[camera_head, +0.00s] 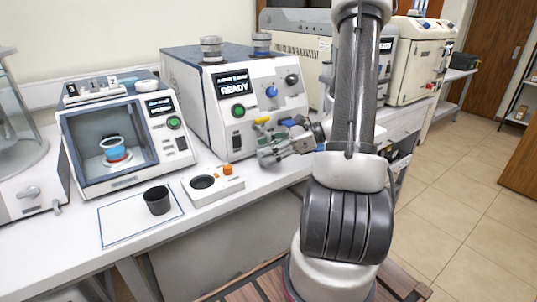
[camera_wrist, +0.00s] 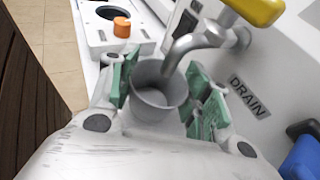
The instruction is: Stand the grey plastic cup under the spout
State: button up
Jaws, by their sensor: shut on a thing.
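The grey plastic cup (camera_wrist: 152,106) is upright between the green pads of my gripper (camera_wrist: 163,88) in the wrist view. My gripper is shut on it. The metal spout (camera_wrist: 189,43), with a yellow handle (camera_wrist: 257,8), reaches over the cup, its tip overlapping the cup's far rim in that view. In the head view my gripper (camera_head: 268,153) is at the front of the white machine (camera_head: 205,105) with the READY display, just below the yellow handle (camera_head: 263,120). I cannot make out the held cup there. Whether its base touches the bench is hidden.
A dark cup (camera_head: 157,200) stands on a blue-edged mat (camera_head: 119,224). A white block with an orange knob (camera_head: 227,169) lies left of my gripper. A DRAIN label (camera_wrist: 248,94) and blue handle (camera_wrist: 303,156) are close right of my fingers. A glass-fronted device (camera_head: 75,150) stands left.

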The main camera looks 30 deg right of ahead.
jog(key=shift+d+f, duration=0.1)
jog(key=shift+f, duration=0.7)
jog(key=shift+f, duration=0.1)
jog(key=o, duration=1)
jog(key=shift+c, duration=0.2)
